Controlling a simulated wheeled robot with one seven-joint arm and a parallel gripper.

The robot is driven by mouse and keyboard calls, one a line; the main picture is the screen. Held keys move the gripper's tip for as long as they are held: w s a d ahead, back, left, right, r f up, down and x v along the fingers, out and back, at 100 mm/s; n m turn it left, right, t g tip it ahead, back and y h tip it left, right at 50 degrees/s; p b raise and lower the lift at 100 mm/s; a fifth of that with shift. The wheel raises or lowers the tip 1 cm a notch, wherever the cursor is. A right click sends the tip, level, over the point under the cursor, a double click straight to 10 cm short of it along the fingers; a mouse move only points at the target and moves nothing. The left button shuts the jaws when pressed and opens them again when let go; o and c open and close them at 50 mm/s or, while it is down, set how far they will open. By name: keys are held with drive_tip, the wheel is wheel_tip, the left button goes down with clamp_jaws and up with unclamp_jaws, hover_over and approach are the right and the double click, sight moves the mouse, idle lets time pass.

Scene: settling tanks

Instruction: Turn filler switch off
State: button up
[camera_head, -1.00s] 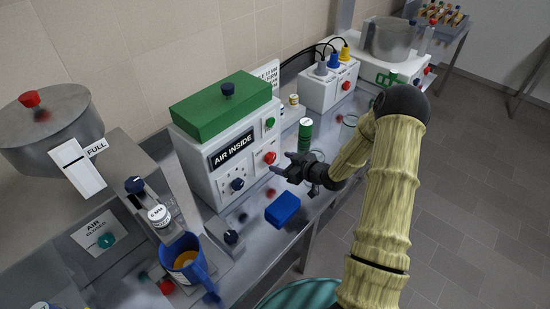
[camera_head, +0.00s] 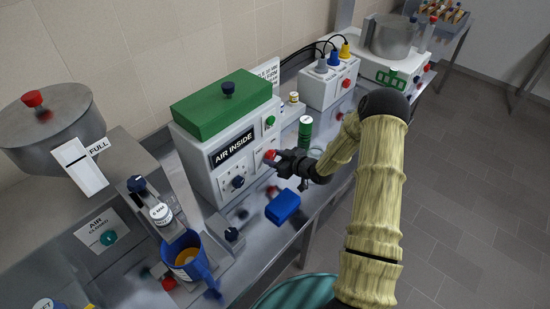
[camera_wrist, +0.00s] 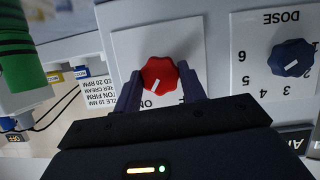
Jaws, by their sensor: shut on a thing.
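The white filler box (camera_head: 205,190) labelled "AIR INSIDE" has a green top and stands left of centre in the head view. A red knob (camera_head: 269,155) is on its front face; the wrist view shows this knob (camera_wrist: 160,74) on a white plate, with a white pointer mark and a partly hidden upside-down "ON" below it. My gripper (camera_head: 276,159) is at the knob, and in the wrist view its two fingers (camera_wrist: 161,82) are shut on the knob's sides. The lower part of the plate's lettering is hidden by my gripper.
A blue dose dial (camera_wrist: 291,58) sits beside the red knob. A green cylinder (camera_head: 305,132) stands close to my gripper, and a blue block (camera_head: 283,207) is below it. A blue jug (camera_head: 186,262) stands at the lower left. Open floor lies to the right.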

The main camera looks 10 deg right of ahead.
drive_tip(key=shift+f+n+b, duration=0.15)
drive_tip(key=shift+n+b, duration=0.15)
drive_tip(key=shift+b, duration=0.5)
drive_tip(key=n+h+b, duration=0.1)
drive_tip(key=b, duration=0.3)
drive_tip(key=shift+a+f+t, duration=0.1)
drive_tip(key=shift+f+t, duration=0.1)
drive_tip(key=shift+t, duration=0.2)
drive_tip(key=n+b, duration=0.1)
drive_tip(key=b, duration=0.3)
drive_tip(key=n+t+h+b, duration=0.1)
drive_tip(key=n+b, duration=0.1)
drive_tip(key=b, duration=0.3)
drive_tip(key=shift+s+f+t+h, duration=0.1)
drive_tip(key=shift+t+h, duration=0.2)
drive_tip(key=n+t+b, duration=0.1)
drive_tip(key=n+b, duration=0.1)
drive_tip(key=b, duration=0.4)
drive_tip(key=n+t+h+b, duration=0.1)
drive_tip(key=n+b, duration=0.1)
drive_tip(key=b, duration=0.5)
drive_tip(key=shift+a+f, duration=0.1)
drive_tip(key=shift+f, duration=0.05)
drive_tip(key=n+b, duration=0.1)
drive_tip(key=b, duration=0.2)
drive_tip(key=shift+s+t, duration=0.1)
drive_tip(key=shift+t, duration=0.2)
drive_tip(key=shift+r+n+b, duration=0.3)
drive_tip(key=shift+n+b, duration=0.1)
drive_tip(key=o, duration=1)
